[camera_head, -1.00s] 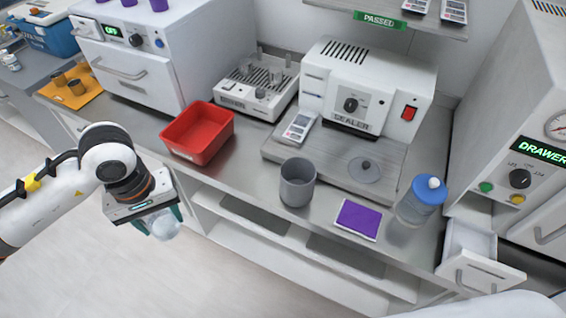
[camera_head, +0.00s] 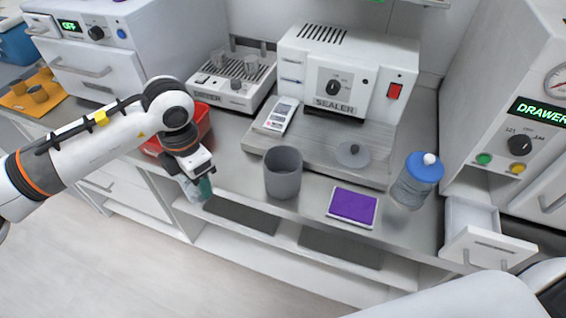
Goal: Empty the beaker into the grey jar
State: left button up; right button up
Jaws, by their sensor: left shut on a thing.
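The grey jar (camera_head: 283,174) stands upright and open-topped near the front edge of the counter, in the middle of the view. My left gripper (camera_head: 200,190) is shut on a clear beaker (camera_head: 194,190), which is partly hidden behind the gripper. The beaker is to the left of the jar and apart from it, near the counter's front edge. What the beaker holds cannot be made out. My right gripper is not in view; a white part of my own body shows at the lower right.
A red bin (camera_head: 203,128) stands behind my left arm. A purple pad (camera_head: 353,206) and a blue-capped bottle (camera_head: 416,180) are to the right of the jar. The sealer (camera_head: 345,75) stands behind it. An open drawer (camera_head: 486,240) juts out at the right.

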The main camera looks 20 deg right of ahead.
pick_arm(q)
jog(key=w+d+n+b, duration=0.1)
jog(key=n, duration=0.2)
jog(key=w+d+n+b, duration=0.1)
jog(key=w+d+n, duration=0.1)
jog(key=n, duration=0.2)
jog(key=w+d+f+n+b, duration=0.1)
jog(key=d+n, duration=0.1)
jog(key=n, duration=0.2)
jog(key=shift+w+d+f, duration=0.1)
jog(key=shift+w+d, duration=0.05)
jog(key=shift+d, duration=0.1)
jog(key=n, duration=0.1)
jog(key=d+n, duration=0.1)
jog(key=shift+w+n+b, duration=0.3)
jog(key=shift+w, duration=0.1)
